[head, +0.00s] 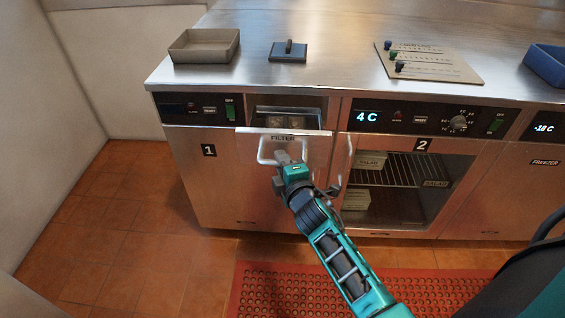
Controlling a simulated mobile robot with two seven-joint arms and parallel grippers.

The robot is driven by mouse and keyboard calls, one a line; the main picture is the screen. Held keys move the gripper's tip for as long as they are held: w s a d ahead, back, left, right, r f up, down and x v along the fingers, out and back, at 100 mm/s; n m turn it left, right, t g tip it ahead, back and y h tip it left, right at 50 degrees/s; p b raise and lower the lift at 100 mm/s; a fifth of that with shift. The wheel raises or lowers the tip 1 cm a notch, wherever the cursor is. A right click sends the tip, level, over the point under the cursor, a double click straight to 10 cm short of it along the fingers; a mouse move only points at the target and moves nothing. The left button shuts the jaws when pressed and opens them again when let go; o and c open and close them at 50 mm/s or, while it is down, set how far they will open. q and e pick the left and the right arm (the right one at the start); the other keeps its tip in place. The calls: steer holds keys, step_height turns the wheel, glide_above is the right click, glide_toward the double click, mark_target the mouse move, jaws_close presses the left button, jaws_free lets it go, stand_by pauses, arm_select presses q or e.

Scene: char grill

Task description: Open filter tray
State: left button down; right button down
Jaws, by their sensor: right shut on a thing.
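The filter tray (256,142) is a metal drawer front labelled FILTER, with a wire handle, in the steel counter's left unit marked 1. It stands out from the cabinet face, and an opening with something inside shows above and behind it. My right gripper (281,168) is at the handle's lower bar and is shut on it. My right arm reaches up to it from the bottom of the picture. The gripper's fingers are small and partly hidden by its wrist. My left gripper is not in view.
A brown tray (204,46), a dark flat block with a handle (288,51), a board with knobs (428,62) and a blue bin (547,63) sit on the counter. A glass-fronted fridge (408,180) marked 2 stands right. A red mat (268,289) covers the floor below.

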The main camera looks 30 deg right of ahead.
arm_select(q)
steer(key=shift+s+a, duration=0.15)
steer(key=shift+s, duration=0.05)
arm_select(e)
steer(key=shift+s+a, duration=0.1)
steer(key=shift+s, duration=0.15)
steer(key=c, duration=1.1)
jaws_free()
steer(key=shift+o, duration=0.2)
